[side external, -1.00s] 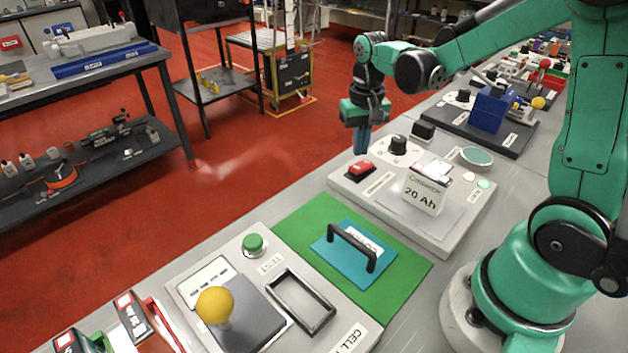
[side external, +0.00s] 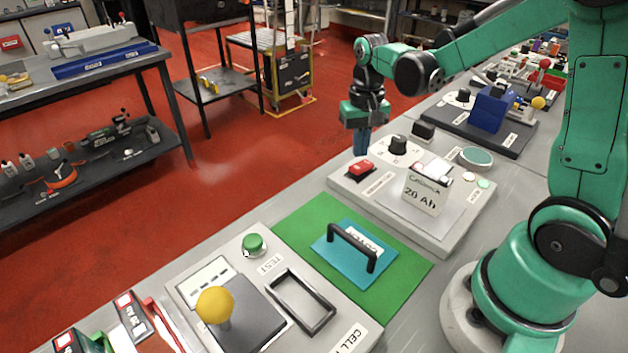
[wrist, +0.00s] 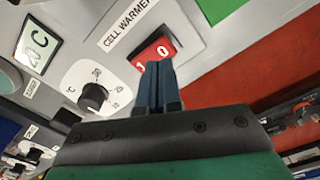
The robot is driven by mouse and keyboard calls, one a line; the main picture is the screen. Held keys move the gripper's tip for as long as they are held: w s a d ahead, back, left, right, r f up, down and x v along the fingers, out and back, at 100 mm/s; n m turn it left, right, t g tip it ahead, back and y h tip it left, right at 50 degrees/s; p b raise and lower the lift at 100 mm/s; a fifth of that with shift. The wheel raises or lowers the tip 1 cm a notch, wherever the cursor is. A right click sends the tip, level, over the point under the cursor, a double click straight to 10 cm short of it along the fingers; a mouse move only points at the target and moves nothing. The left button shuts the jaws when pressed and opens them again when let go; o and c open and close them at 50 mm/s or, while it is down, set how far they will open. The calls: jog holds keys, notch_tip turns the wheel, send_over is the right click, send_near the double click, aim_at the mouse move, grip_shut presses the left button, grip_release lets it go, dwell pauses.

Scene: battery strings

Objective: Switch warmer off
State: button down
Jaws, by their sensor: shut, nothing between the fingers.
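The cell warmer is a grey box (side external: 455,237) at the middle right in the side external view, with a label reading CELL WARMER (wrist: 126,22) in the wrist view. Its red rocker switch (side external: 361,169) sits on the near-left corner; the wrist view shows the red switch (wrist: 160,48) marked 1 and 0. My gripper (side external: 361,150) points down just behind the switch in the side view. Its blue fingers are together and empty; in the wrist view the fingertips (wrist: 159,66) overlap the switch's lower edge. I cannot tell whether they touch it, or which side of the rocker is down.
A black dial knob (side external: 398,145) stands on the warmer beside the switch. A 20 Ah block (side external: 423,195) sits on its plate. A teal plate with a black handle (side external: 350,245) lies on a green mat (side external: 300,222). Open floor is beyond the bench edge.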

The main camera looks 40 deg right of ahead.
aim_at(358, 167)
jog(key=shift+f, duration=1.4)
dwell(0.5)
jog(key=shift+r, duration=3.5)
